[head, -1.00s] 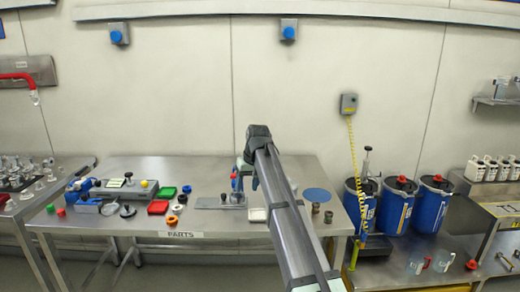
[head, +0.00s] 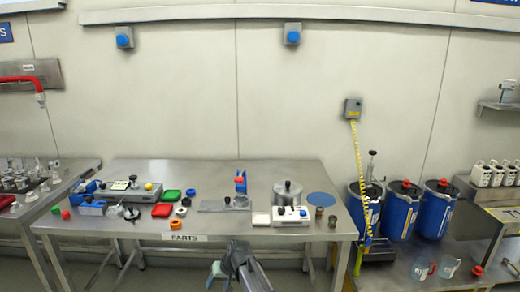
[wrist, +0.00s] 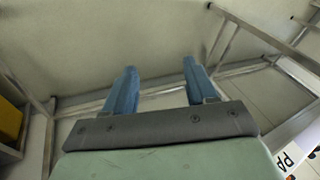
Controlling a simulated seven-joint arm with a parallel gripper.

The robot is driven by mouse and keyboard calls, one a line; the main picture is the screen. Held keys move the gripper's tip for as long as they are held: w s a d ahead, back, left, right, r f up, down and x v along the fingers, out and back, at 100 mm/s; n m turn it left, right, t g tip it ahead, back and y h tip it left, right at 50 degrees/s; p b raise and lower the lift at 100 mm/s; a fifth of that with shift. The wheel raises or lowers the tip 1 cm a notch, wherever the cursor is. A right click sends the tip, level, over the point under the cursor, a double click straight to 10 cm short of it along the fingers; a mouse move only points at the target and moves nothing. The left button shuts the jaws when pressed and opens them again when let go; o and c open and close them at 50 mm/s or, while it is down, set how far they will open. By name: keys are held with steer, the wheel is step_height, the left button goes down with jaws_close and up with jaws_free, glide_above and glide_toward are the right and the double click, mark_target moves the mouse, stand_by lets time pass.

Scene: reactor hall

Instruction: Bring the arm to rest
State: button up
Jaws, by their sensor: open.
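My gripper (head: 217,272) is low in front of the table in the head view, below the table's front edge, with my arm folded down at the bottom of the picture. In the wrist view its two blue fingers (wrist: 156,90) stand wide apart with nothing between them. Past the fingers the wrist view shows the wall, floor and metal table legs. The gripper touches nothing that I can see.
The steel parts table (head: 215,222) stands just behind my gripper. Blue drums (head: 399,210) stand at right. The floor in front of the table looks clear.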

steer(key=s+d+f+m+g+h, duration=0.1)
steer(key=s+d+f+g+h, duration=0.1)
steer(key=s+d+f, duration=0.9)
steer(key=s+d+f+m+g+h, duration=0.1)
steer(key=s+d+f+g, duration=0.1)
steer(key=s+d+f, duration=0.8)
steer(key=s+d+f+g+h, duration=0.1)
steer(key=s+d+f, duration=0.4)
steer(key=s, duration=0.7)
steer(key=s+d+f+m+g, duration=0.1)
steer(key=s+d+f+g, duration=0.2)
steer(key=s, duration=1)
step_height(320, 180, down, 3)
steer(key=d, duration=0.3)
steer(key=shift+g+h, duration=0.3)
steer(key=shift+h, duration=0.1)
